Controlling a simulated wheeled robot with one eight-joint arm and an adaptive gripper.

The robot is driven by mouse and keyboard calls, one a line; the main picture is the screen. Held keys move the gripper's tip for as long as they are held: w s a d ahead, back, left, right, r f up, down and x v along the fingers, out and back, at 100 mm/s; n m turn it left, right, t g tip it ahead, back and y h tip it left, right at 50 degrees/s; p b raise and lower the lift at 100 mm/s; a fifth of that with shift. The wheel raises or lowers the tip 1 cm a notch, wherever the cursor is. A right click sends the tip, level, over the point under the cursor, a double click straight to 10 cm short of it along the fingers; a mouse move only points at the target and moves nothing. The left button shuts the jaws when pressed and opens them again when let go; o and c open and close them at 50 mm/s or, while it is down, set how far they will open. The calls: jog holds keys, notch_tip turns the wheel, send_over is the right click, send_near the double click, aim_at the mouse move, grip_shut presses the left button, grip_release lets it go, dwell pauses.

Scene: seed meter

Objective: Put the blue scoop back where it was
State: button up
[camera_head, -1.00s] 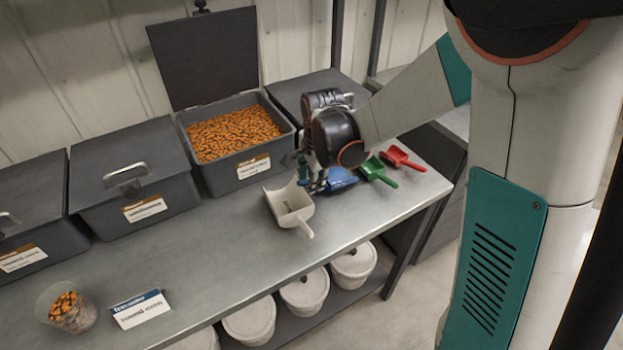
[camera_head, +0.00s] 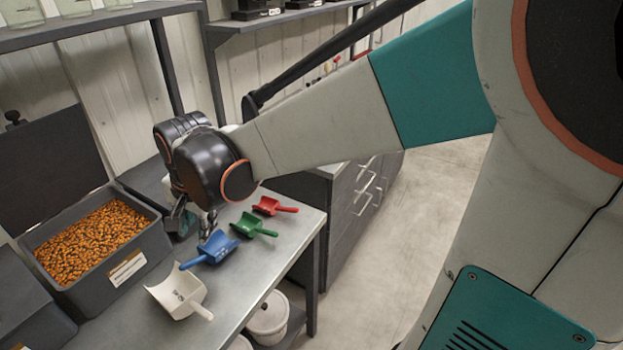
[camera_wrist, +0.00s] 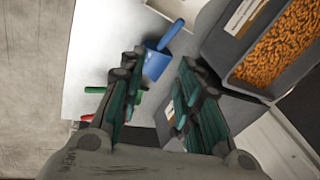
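The blue scoop (camera_head: 217,246) lies on the metal bench between the white scoop (camera_head: 180,292) and the green scoop (camera_head: 252,226), its handle pointing toward the white one. My gripper (camera_head: 196,228) is just behind and above the blue scoop, partly hidden by my wrist. In the wrist view my gripper (camera_wrist: 157,90) has its fingers spread apart with nothing between them. The blue scoop (camera_wrist: 156,64) shows beyond the fingertips there, apart from them as far as I can tell.
A red scoop (camera_head: 271,206) lies past the green one near the bench's right end. An open bin of orange pellets (camera_head: 128,265) stands at the left with its lid up. A lidded white bucket (camera_head: 268,318) is below the bench. Floor at the right is clear.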

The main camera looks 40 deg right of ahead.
jog(key=s+d+r+n+t, duration=0.2)
jog(key=s+n, duration=0.4)
jog(key=s, duration=0.2)
jog(key=s+d+r+n+t, duration=0.1)
jog(key=s+d+r+n, duration=0.1)
jog(key=s+n, duration=0.3)
jog(key=s, duration=0.2)
jog(key=shift+s+d+n+t, duration=0.15)
jog(key=shift+s+n+t, duration=0.2)
jog(key=shift+n+t, duration=0.05)
jog(key=shift+r, duration=0.1)
jog(key=shift+c, duration=0.2)
